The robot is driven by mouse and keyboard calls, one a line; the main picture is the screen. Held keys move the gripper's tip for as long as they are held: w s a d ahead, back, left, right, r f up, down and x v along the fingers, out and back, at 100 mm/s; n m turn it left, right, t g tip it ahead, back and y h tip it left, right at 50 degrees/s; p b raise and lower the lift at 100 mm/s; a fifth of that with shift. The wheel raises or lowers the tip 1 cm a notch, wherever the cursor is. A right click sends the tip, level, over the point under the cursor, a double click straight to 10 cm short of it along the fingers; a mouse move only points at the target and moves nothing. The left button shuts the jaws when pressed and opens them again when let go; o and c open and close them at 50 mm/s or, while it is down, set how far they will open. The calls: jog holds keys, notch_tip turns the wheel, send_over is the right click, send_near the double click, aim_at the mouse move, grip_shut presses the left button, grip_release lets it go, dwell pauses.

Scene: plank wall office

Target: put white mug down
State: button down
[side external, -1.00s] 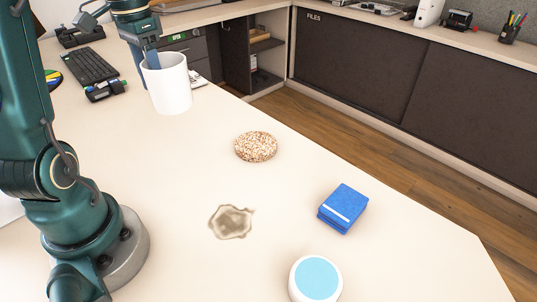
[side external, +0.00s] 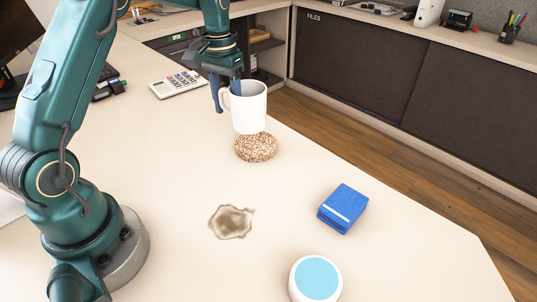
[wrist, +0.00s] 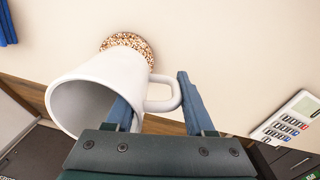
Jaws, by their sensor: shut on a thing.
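The white mug (side external: 250,110) is upright in the side view, just over the far edge of a round speckled coaster (side external: 256,149). I cannot tell whether its base touches anything. My gripper (side external: 227,99) is shut on the mug at its handle side. In the wrist view the mug (wrist: 95,88) shows its open rim, and its handle (wrist: 165,104) lies between the fingers of my gripper (wrist: 155,92). The coaster (wrist: 130,42) is partly hidden behind the mug there.
A stain (side external: 231,222) marks the pale desk (side external: 165,150). A calculator (side external: 179,83) lies at the back left. The desk's right edge (side external: 400,182) drops to the floor.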

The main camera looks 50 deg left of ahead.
jog(key=shift+w+d+f, duration=0.4)
jog(key=shift+w+d, duration=0.05)
jog(key=shift+d, duration=0.05)
jog(key=shift+f, duration=1.95)
jog(key=shift+f, duration=0.1)
jog(key=shift+c, duration=1.3)
grip_release()
jog(key=shift+f, duration=0.1)
